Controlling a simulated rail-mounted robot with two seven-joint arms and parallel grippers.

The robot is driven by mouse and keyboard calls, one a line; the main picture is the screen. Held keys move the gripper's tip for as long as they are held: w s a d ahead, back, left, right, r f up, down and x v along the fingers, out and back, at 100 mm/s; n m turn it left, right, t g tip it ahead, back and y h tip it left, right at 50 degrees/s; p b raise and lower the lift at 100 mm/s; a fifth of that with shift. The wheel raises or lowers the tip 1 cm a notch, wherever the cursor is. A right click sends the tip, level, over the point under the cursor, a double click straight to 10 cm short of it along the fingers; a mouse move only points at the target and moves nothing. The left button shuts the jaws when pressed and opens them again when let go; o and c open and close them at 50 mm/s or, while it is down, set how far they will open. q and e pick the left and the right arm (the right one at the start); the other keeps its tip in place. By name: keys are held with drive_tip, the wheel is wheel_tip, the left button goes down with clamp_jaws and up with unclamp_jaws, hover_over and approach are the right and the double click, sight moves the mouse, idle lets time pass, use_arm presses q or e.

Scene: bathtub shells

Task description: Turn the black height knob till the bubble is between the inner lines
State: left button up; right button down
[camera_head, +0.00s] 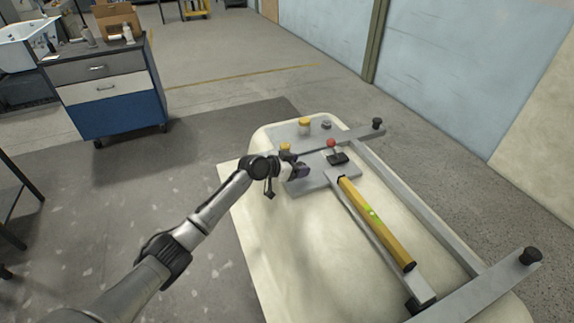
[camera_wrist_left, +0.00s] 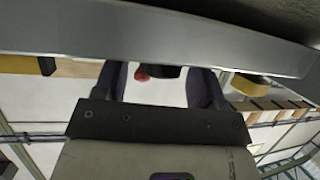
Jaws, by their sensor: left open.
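A yellow spirit level (camera_head: 385,228) with a green vial (camera_head: 372,211) lies along a grey bar on the cream tub shell (camera_head: 262,240). The bubble is too small to read. Several black knobs stand on the grey frame: one at the far end (camera_head: 377,123), one at the near right (camera_head: 530,256). I cannot tell which is the height knob. My left gripper (camera_head: 302,171) is at the left edge of the grey plate, left of a red-topped knob (camera_head: 331,143) and a black block (camera_head: 338,158). In the left wrist view its fingers (camera_wrist_left: 160,75) are apart, with red and black parts showing beyond the gap.
Yellow knobs (camera_head: 305,122) and a grey one (camera_head: 326,124) sit at the shell's far end. A grey edge (camera_wrist_left: 150,45) crosses close before the left wrist camera. A blue cabinet (camera_head: 112,110) stands at the far left. The floor between is clear.

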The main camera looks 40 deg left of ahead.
use_arm(q)
drive_tip(key=p+v, duration=0.3)
drive_tip(key=v, duration=1)
drive_tip(key=shift+s, duration=0.25)
drive_tip(key=shift+a+r, duration=0.1)
drive_tip(key=shift+p, duration=0.3)
idle(0.7)
